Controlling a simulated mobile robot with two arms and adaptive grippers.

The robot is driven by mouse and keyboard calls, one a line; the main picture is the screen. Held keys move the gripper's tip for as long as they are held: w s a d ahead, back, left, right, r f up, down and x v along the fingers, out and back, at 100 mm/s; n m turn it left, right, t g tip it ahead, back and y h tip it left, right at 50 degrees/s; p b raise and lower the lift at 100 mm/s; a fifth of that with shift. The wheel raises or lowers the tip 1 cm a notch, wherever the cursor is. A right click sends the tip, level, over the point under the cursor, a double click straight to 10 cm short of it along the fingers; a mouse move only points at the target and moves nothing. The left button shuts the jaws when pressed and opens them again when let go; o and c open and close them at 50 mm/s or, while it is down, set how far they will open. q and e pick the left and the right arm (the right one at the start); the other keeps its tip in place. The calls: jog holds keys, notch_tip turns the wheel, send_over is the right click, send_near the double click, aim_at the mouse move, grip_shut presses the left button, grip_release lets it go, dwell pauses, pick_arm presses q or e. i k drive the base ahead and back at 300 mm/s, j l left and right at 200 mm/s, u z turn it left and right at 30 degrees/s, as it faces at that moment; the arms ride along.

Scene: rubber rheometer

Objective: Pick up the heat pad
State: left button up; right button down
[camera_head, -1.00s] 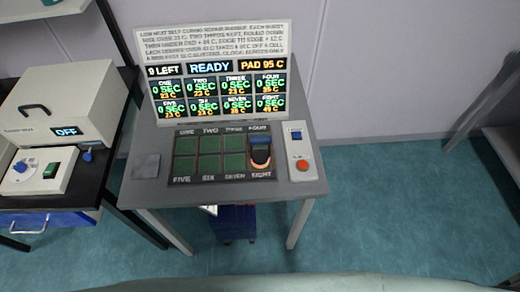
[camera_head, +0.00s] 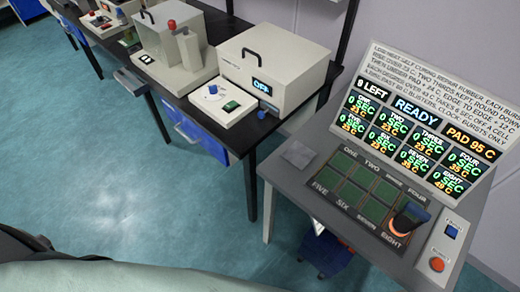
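The heat pad (camera_head: 408,217) has a blue top, a dark body and a glowing orange lower edge. It sits at the right end of the cell board (camera_head: 338,207), just above the label EIGHT, and hides part of the cells there. The board has two rows of dark green cells. The display (camera_head: 416,134) behind it reads READY, 9 LEFT and PAD 95 C. FOUR shows 35 C and EIGHT shows 49 C. Neither of my grippers is in view.
A blue button (camera_head: 451,231) and a red button (camera_head: 437,264) sit right of the board. A flat grey square (camera_head: 298,153) lies on the table's left. A dark bench (camera_head: 266,123) with white machines stands left. Floor (camera_head: 130,180) in front is clear.

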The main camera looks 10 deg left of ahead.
aim_at(401, 226)
jog(key=z, duration=1.15)
